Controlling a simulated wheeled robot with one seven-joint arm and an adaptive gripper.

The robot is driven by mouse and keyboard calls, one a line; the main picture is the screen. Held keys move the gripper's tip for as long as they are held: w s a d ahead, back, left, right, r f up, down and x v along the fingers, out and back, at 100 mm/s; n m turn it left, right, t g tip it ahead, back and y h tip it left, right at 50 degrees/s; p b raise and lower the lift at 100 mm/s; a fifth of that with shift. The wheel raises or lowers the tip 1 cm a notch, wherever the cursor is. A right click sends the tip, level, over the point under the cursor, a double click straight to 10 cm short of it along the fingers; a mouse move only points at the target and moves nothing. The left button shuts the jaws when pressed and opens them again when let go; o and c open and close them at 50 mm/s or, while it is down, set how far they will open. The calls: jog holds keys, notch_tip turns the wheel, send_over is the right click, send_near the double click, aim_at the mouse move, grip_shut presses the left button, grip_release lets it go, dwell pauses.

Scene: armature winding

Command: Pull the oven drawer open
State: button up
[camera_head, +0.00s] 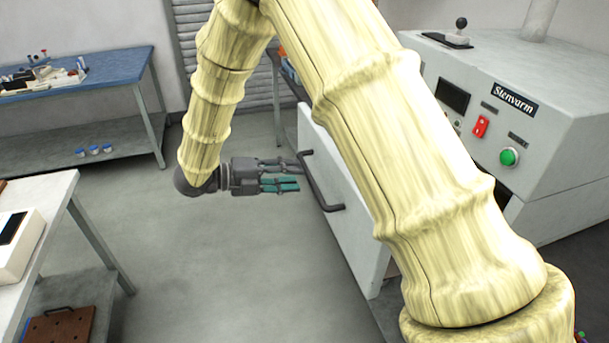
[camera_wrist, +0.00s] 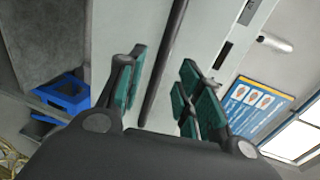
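The oven (camera_head: 560,130), labelled "Stenvarm", stands at the right. Its pale drawer front (camera_head: 350,225) faces left and bears a dark bar handle (camera_head: 325,190). My gripper (camera_head: 297,176) is level with the handle, just left of it, with teal-padded fingers pointing at it. In the wrist view, the fingers are open and the dark handle bar (camera_wrist: 165,60) runs through the gap between them, apart from both pads. I cannot tell how deep the bar lies between the fingers. My arm hides where the drawer front meets the oven, so its opening cannot be judged.
A blue-topped workbench (camera_head: 110,62) stands at the back left, and a pale table (camera_head: 55,190) at the front left. The floor (camera_head: 210,270) left of the drawer is clear. A blue bin (camera_wrist: 68,95) shows in the wrist view.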

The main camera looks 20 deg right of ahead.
jog(key=s+v, duration=0.1)
jog(key=v, duration=0.5)
jog(key=shift+w+a, duration=0.35)
jog(key=shift+w, duration=0.1)
